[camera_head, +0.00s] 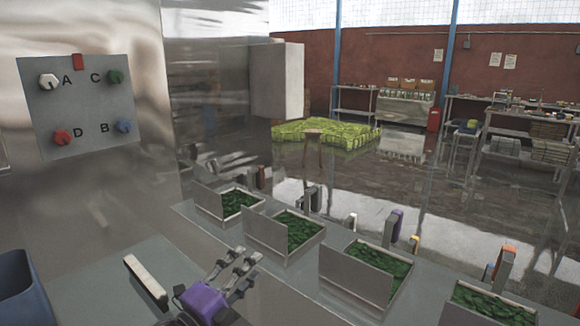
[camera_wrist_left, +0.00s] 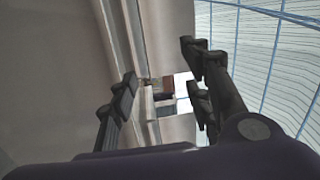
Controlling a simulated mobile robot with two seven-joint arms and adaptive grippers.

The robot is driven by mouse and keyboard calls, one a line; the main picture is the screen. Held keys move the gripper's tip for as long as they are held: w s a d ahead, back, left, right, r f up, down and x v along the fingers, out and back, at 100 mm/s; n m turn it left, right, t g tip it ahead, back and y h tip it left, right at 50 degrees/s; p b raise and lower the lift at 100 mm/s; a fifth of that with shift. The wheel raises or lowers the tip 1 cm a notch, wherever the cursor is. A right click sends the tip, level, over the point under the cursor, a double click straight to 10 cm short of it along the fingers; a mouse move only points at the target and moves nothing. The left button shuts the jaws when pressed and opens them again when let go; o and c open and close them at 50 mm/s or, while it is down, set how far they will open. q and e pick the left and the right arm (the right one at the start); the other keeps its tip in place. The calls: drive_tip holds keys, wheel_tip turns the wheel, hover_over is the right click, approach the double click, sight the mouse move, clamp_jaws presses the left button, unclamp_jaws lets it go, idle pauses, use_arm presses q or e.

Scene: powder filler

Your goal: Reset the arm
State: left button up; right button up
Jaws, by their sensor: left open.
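My left gripper (camera_head: 240,268) shows at the bottom centre of the head view, with a purple body and grey fingers pointing up and to the right. Its fingers are apart with nothing between them. It is above the grey work surface (camera_head: 95,290), near the metal bins of green leaves. In the left wrist view the two dark fingers (camera_wrist_left: 165,95) stand wide apart, with a pale wall and a bright window grid behind them. My right gripper is in neither view.
Several metal bins of green leaves (camera_head: 302,232) stand in a row to the right. A pale bar (camera_head: 146,277) lies left of the gripper, and a dark blue container (camera_head: 18,290) stands at the left edge. A panel with coloured knobs (camera_head: 85,107) is on the metal wall.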

use_arm(q)
drive_tip(key=s+a+f+n+g+y, duration=0.1)
drive_tip(key=s+a+f+n+y, duration=0.25)
drive_tip(key=s+f+n, duration=0.5)
drive_tip(key=s+a+f+n+g+y, duration=0.1)
drive_tip(key=s+a+f+n+y, duration=0.35)
drive_tip(key=f+n, duration=0.7)
drive_tip(key=s+f+n+g+y, duration=0.1)
drive_tip(key=s+f, duration=0.4)
drive_tip(key=s, duration=0.3)
drive_tip(key=s+f+n+g, duration=0.1)
drive_tip(key=s+f+g, duration=0.1)
drive_tip(key=s+f, duration=0.3)
drive_tip(key=s+a+f+n+g+y, duration=0.1)
drive_tip(key=s+f, duration=0.4)
drive_tip(key=s, duration=0.7)
drive_tip(key=shift+g+y, duration=0.3)
drive_tip(key=shift+g, duration=0.3)
